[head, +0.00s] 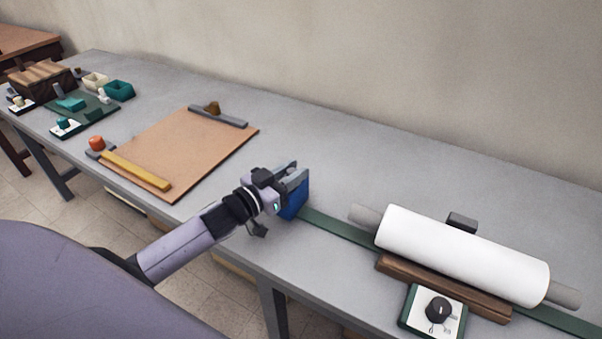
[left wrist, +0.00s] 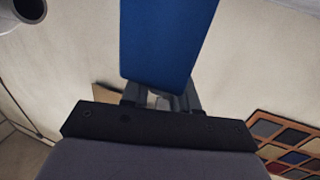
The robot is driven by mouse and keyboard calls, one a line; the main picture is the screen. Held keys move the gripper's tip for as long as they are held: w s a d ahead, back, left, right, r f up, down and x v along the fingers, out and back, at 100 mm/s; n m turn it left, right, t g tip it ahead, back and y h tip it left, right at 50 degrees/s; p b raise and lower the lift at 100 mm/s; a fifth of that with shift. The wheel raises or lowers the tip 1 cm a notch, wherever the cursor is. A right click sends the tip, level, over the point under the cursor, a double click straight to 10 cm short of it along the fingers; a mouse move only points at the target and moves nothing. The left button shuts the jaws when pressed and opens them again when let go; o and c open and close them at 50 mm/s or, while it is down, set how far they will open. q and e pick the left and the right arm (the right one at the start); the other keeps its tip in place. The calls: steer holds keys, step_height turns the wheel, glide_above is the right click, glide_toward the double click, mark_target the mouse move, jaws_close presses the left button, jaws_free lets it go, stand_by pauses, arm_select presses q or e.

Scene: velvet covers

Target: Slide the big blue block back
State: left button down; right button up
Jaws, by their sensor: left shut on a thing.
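The big blue block (head: 296,199) stands on the grey table at the left end of a dark green strip (head: 338,228). It also fills the upper middle of the left wrist view (left wrist: 168,38). My left gripper (head: 285,178) is shut on the block, with its fingers at the block's upper part. In the left wrist view the gripper's fingers (left wrist: 160,97) show just below the block's edge, partly hidden by it. My right gripper is not in view.
A white roll (head: 460,253) with grey ends lies to the right, behind a brown wooden bar (head: 440,288) and a dial box (head: 433,312). A tan board (head: 180,150) lies to the left. The table behind the block (head: 350,170) is clear up to the wall.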

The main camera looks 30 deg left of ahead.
arm_select(q)
steer(key=shift+a, duration=0.3)
steer(key=c, duration=1)
jaws_free()
steer(key=shift+s, duration=0.2)
steer(key=shift+v, duration=3.45)
